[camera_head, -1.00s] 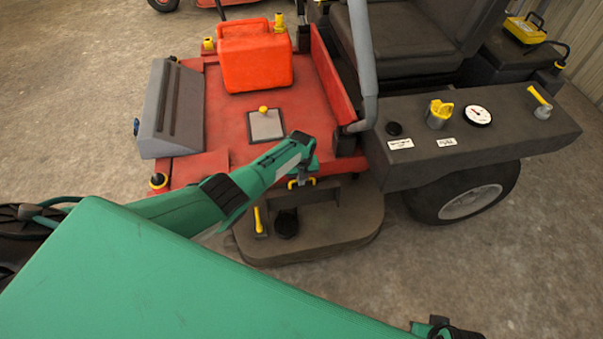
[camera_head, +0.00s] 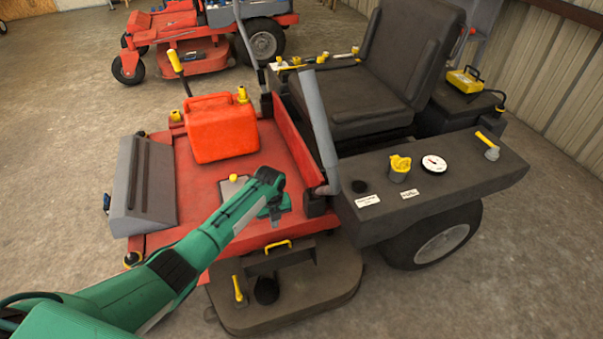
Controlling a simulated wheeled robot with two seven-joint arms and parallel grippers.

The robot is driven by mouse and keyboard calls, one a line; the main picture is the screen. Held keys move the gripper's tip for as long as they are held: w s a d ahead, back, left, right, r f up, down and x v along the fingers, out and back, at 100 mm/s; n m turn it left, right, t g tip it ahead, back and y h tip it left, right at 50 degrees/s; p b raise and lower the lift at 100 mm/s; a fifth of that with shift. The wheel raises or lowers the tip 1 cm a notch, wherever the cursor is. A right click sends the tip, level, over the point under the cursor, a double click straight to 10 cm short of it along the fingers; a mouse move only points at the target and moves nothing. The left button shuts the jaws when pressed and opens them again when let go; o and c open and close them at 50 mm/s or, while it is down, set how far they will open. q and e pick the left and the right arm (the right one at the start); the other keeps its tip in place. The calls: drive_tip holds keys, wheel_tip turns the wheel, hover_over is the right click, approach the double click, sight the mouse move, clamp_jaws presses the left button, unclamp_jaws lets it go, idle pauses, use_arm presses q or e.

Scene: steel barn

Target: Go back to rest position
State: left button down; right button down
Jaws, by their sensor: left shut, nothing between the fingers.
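My left arm comes in from the lower left, and its gripper (camera_head: 276,214) hangs over the front edge of the red mower's footplate (camera_head: 285,165). The gripper is shut and holds nothing. It is just above and behind the yellow handle (camera_head: 278,246) on the dark mower deck (camera_head: 310,295); whether it touches the footplate I cannot tell. My right gripper is out of view.
A red fuel can (camera_head: 222,130) stands on the footplate beside a grey box (camera_head: 143,185). The seat (camera_head: 365,95) and dark side tank (camera_head: 440,185) are at right. A second red mower (camera_head: 195,50) stands behind. Concrete floor at left is clear.

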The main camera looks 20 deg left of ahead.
use_arm(q)
drive_tip(key=shift+s, duration=0.1)
